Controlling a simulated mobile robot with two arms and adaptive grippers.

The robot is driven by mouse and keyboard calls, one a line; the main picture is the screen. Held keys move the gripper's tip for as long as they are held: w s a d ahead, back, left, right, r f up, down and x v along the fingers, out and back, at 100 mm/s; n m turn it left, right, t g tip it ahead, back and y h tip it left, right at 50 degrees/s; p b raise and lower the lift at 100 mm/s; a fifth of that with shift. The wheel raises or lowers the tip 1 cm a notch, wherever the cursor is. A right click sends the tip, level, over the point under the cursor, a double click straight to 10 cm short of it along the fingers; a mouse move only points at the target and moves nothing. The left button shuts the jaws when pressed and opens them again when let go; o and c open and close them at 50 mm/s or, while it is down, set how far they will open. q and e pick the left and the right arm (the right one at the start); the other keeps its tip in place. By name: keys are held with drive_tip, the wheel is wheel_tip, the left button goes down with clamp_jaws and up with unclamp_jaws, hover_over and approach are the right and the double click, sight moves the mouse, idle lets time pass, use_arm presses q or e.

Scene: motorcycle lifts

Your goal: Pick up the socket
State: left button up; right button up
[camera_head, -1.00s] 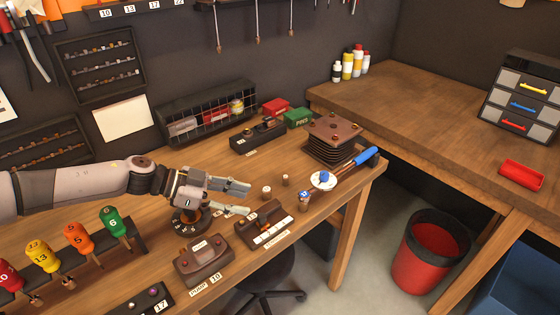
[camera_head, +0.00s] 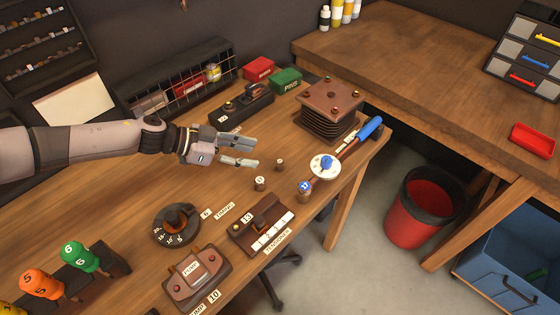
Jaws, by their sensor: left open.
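Several small socket-like cylinders stand on the wooden workbench (camera_head: 120,210): a pale-topped one (camera_head: 260,183), a brown one (camera_head: 280,164) and one with a blue marked top (camera_head: 304,190). I cannot tell which of them is the socket. My left gripper (camera_head: 257,153) reaches in from the left, open and empty. Its fingers point right, just behind and left of the pale-topped and brown cylinders, apart from them. My right gripper is not in view.
A finned block (camera_head: 333,108) and a blue-handled tool (camera_head: 368,128) lie to the right. A dial (camera_head: 176,224), a tensioner block (camera_head: 262,225) and a pump block (camera_head: 196,277) stand in front. A red bin (camera_head: 420,210) is beyond the bench edge.

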sight(278, 161)
use_arm(q)
drive_tip(key=x, duration=0.3)
drive_tip(key=shift+w+f, duration=0.1)
drive_tip(key=shift+w, duration=0.05)
drive_tip(key=shift+d, duration=0.2)
drive_tip(key=x, duration=0.1)
drive_tip(key=p+x, duration=0.1)
drive_tip(key=x, duration=0.2)
drive_tip(key=shift+s+d+f+p, duration=0.1)
drive_tip(key=shift+s+d+p, duration=0.15)
drive_tip(key=shift+s+p, duration=0.15)
drive_tip(key=shift+d+f, duration=0.15)
drive_tip(key=shift+d, duration=0.05)
drive_tip(key=shift+c, duration=0.2)
drive_tip(key=shift+a, duration=0.1)
drive_tip(key=shift+c, duration=1.4)
clamp_jaws()
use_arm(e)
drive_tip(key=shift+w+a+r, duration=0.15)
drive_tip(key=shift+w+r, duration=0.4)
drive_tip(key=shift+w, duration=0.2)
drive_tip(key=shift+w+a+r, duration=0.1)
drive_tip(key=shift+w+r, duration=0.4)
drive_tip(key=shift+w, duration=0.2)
